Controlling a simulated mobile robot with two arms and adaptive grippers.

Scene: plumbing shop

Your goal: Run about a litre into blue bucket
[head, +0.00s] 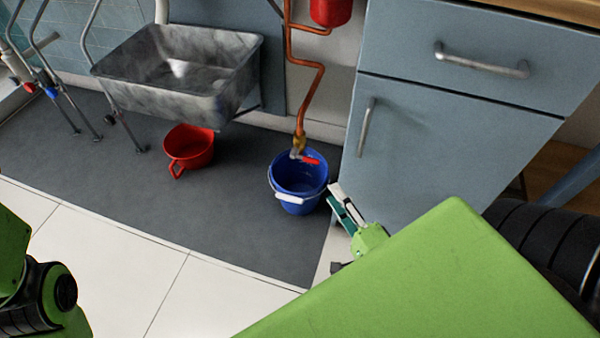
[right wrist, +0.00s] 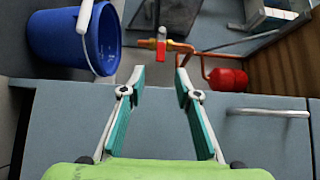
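The blue bucket (head: 298,185) stands upright on the dark mat, with its white handle grip hanging at its front. The brass tap (head: 299,145) with a red lever (head: 309,159) ends above the bucket. No water stream is visible, and I cannot tell whether the bucket holds water. My right gripper (head: 343,207) is just right of the bucket, in front of the cabinet. In the right wrist view it (right wrist: 160,78) is open and empty, with the red lever (right wrist: 161,47) beyond its fingertips and the bucket (right wrist: 72,40) to the left. My left gripper is outside the view.
A red dipper (head: 190,147) sits on the mat (head: 230,215) left of the bucket. A grey metal sink (head: 185,75) is behind it. A blue-grey cabinet (head: 445,130) with handles stands close on the right. Copper pipe (head: 303,80) runs down the wall. The tiled floor in front is clear.

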